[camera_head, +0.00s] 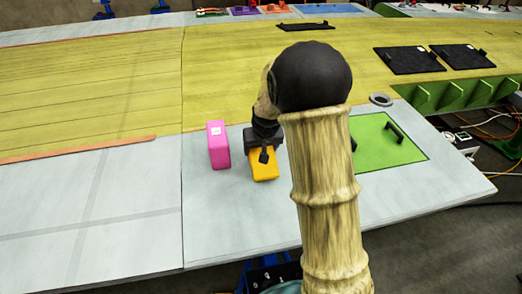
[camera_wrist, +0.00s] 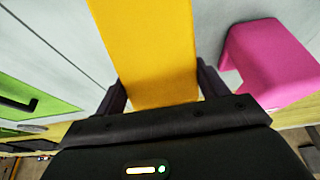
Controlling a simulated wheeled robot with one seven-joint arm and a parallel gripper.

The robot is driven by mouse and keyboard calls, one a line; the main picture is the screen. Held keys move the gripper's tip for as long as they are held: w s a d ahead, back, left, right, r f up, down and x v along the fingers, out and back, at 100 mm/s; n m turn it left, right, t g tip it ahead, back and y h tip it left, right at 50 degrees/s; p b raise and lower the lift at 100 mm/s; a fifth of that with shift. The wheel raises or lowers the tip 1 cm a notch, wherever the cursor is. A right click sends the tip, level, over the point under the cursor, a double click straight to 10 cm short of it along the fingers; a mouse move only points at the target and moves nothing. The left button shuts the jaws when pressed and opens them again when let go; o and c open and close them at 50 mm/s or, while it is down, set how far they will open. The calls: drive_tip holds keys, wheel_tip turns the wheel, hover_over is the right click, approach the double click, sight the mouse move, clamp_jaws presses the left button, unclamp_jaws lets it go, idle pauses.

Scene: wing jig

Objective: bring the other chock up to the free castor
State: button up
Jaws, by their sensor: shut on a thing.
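My gripper (camera_head: 264,148) is shut on a yellow block (camera_head: 263,168) above the pale grey wing panel. In the wrist view the yellow block (camera_wrist: 147,45) stands between the two dark fingers (camera_wrist: 160,92). Whether the block touches the panel is not clear. A pink block (camera_head: 218,145) stands upright on the panel just left of the yellow one, apart from it. It also shows in the wrist view (camera_wrist: 268,62), at the right. I cannot make out a chock or a castor by form in either view. My arm hides part of the panel to the right.
A green panel (camera_head: 392,140) with black handles lies right of my arm. The grey panel (camera_head: 90,215) at the left is clear. Cables (camera_head: 490,135) hang beyond the right edge.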

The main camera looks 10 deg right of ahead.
drive_tip(key=shift+f, duration=0.7)
drive_tip(key=shift+f, duration=0.15)
drive_tip(key=o, duration=1.7)
drive_tip(key=shift+o, duration=0.2)
drive_tip(key=shift+w, duration=0.1)
drive_tip(key=b+v, duration=0.2)
drive_tip(key=v, duration=1)
drive_tip(key=shift+s, duration=0.25)
